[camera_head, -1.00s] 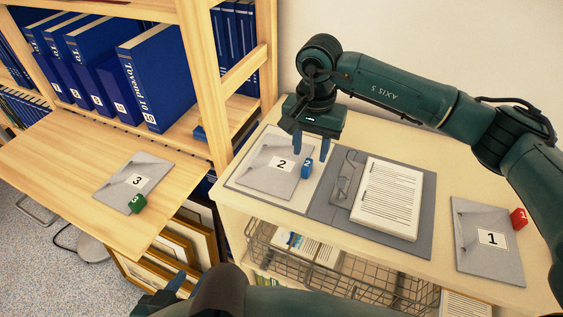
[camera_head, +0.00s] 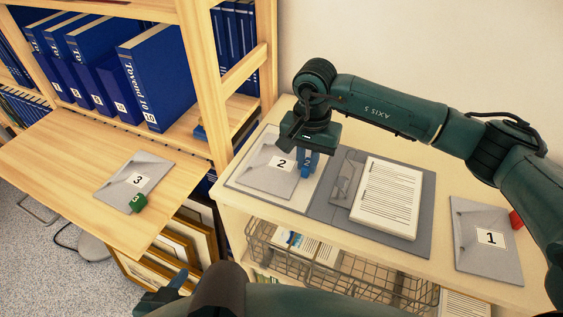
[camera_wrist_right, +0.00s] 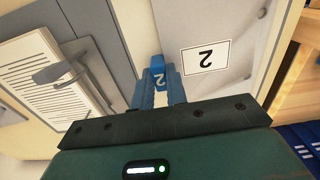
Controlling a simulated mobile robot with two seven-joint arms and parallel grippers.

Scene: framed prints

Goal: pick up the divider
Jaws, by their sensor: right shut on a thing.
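A small blue block marked 2 (camera_head: 306,171) stands by the right edge of a grey sheet labelled 2 (camera_head: 266,176). My right gripper (camera_head: 308,160) reaches down over the block, its blue fingers shut on its sides. In the right wrist view, the block (camera_wrist_right: 159,76) is between the two fingertips (camera_wrist_right: 157,88), at the sheet's edge. I cannot tell which item is meant by the divider. Similar grey sheets labelled 3 (camera_head: 125,190) and 1 (camera_head: 487,263) lie at left and right, with a green block (camera_head: 137,203) and a red block (camera_head: 516,219). My left gripper (camera_head: 168,291) is low at left, partly hidden.
A dark grey clipboard or folder with printed pages (camera_head: 393,198) lies right of the blue block. A wooden shelf with blue binders (camera_head: 152,85) and an upright post stands at left. A wire basket (camera_head: 340,275) hangs under the tabletop.

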